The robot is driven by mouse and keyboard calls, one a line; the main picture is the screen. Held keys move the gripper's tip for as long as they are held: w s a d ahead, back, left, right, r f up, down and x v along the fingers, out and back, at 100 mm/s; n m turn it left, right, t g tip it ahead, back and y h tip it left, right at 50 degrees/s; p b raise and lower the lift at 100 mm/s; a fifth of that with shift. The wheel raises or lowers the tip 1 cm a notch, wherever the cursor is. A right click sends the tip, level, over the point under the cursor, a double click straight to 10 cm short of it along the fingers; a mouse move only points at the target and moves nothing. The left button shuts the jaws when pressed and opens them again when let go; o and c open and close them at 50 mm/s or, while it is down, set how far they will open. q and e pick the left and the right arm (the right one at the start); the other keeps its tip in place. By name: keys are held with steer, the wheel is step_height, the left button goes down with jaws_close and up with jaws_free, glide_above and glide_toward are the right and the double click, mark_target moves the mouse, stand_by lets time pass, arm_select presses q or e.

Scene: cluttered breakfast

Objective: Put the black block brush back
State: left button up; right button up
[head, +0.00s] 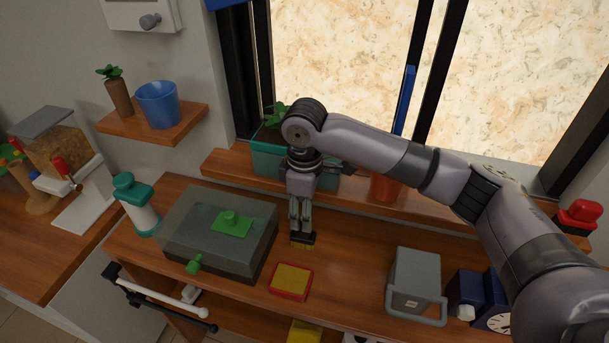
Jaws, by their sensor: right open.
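The black block brush (303,239), a small black block with tan bristles below, stands on the wooden counter, bristles down. It is right of the grey box and behind the red-and-yellow pad. My right gripper (302,228) points straight down over the brush. Its fingers are open, with the tips at the brush's top. The fingers partly cover the brush, and I cannot tell whether they touch it. My left gripper is not in view.
A grey box (190,225) with a green handle stands left of the gripper. The red-and-yellow pad (291,281) lies in front. A grey container (414,278) stands at the right. A teal planter (265,162) and orange pot (384,190) stand on the ledge behind. Counter between pad and grey container is clear.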

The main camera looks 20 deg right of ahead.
step_height(320, 180, up, 13)
steer(key=shift+f, duration=0.1)
stand_by(0.4)
steer(key=s+a+p, duration=0.4)
steer(key=s+p, duration=0.5)
steer(key=s, duration=0.6)
steer(key=shift+s+a+p, duration=0.15)
steer(key=shift+a+p, duration=0.05)
steer(key=shift+p, duration=0.2)
